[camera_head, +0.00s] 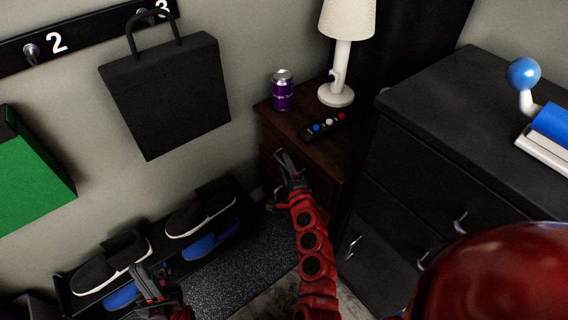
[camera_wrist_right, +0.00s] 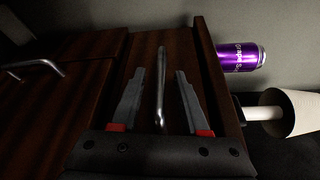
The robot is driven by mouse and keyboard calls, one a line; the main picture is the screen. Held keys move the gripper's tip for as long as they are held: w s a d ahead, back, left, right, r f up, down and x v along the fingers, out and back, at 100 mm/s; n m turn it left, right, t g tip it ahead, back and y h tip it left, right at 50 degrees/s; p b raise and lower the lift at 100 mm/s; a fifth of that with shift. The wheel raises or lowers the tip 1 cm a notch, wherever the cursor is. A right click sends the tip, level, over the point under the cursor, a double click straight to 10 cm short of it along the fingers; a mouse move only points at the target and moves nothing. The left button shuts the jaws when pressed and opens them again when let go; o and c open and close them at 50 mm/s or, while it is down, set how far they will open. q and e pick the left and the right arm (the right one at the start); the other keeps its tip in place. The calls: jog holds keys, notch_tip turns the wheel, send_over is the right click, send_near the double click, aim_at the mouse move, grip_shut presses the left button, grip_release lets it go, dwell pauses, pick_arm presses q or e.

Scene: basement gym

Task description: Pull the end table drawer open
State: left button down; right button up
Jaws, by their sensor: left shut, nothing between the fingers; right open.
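The dark brown wooden end table (camera_head: 353,128) stands against the wall beside the black dresser. Its upper drawer (camera_wrist_right: 190,65) looks closed, with its front seen close up in the right wrist view. A silver bar handle (camera_wrist_right: 161,75) on it shows between the fingers of my right gripper (camera_wrist_right: 160,73). That gripper is open, a finger on each side of the handle; I cannot tell if either touches it. In the head view my right gripper (camera_head: 287,165) is at the drawer front and hides the handle. My left gripper (camera_head: 150,284) is shut and empty near the shoe rack.
A purple can (camera_head: 282,92), a remote (camera_head: 322,126) and a white lamp (camera_head: 336,95) stand or lie on the end table. The black dresser (camera_head: 440,100) is close on the right. A second handle (camera_wrist_right: 35,68) shows lower on the table. A shoe rack (camera_head: 68,295) is at the left.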

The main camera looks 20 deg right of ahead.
jog(key=shift+c, duration=0.3)
grip_shut()
dwell(1.1)
